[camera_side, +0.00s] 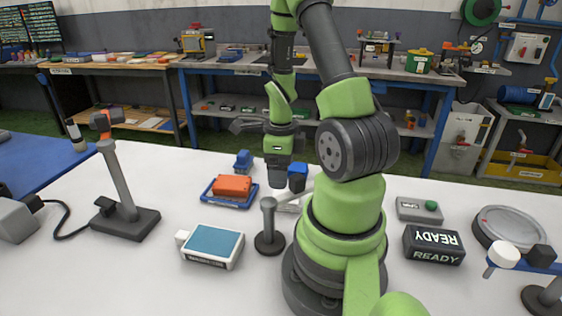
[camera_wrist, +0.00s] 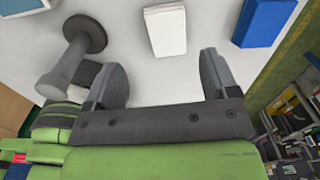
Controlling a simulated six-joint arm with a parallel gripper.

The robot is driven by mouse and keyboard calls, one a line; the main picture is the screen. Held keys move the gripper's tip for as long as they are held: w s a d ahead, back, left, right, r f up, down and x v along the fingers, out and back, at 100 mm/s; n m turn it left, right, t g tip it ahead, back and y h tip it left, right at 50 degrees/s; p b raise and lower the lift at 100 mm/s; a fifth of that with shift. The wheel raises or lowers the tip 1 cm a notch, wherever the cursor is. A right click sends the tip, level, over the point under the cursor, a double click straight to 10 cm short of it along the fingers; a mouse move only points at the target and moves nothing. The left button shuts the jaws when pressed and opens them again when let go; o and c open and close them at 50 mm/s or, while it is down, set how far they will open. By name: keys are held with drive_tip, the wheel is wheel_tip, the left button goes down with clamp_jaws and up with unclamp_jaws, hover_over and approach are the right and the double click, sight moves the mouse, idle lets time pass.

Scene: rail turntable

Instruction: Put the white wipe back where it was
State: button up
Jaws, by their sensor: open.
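A white block, which looks like the white wipe (camera_wrist: 165,30), lies on the white table in the wrist view, just beyond my gripper (camera_wrist: 162,75). The jaws are open with nothing between them, and the block lies apart from both fingertips. In the side view my gripper (camera_side: 279,178) points down above the table, behind my arm's base. A pale piece below it (camera_side: 288,207) may be the same wipe; my arm and a grey post partly hide that spot.
The grey post (camera_side: 269,226) on a round base stands close to my gripper. A blue block (camera_side: 297,180) is near it on the right. An orange block (camera_side: 232,186) sits on a blue tray (camera_side: 235,202). A teal-topped box (camera_side: 212,243) lies in front.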

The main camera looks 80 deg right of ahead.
drive_tip(key=shift+r, duration=0.75)
drive_tip(key=w+a+r+n+t+h, duration=0.1)
drive_tip(key=w+a+r+n+t, duration=0.15)
drive_tip(key=a+r+n, duration=0.4)
drive_tip(key=w+a+r+n+t, duration=0.1)
drive_tip(key=w+a+r+n, duration=0.2)
drive_tip(key=r+n, duration=0.5)
drive_tip(key=s+a+r+n+t+y, duration=0.3)
drive_tip(key=a+r+n, duration=0.3)
drive_tip(key=a+n, duration=0.4)
drive_tip(key=s+n, duration=0.1)
drive_tip(key=n, duration=0.5)
drive_tip(key=shift+s+a+r+t, duration=0.3)
drive_tip(key=shift+s+a+t, duration=0.05)
drive_tip(key=shift+a, duration=0.05)
drive_tip(key=shift+n, duration=0.25)
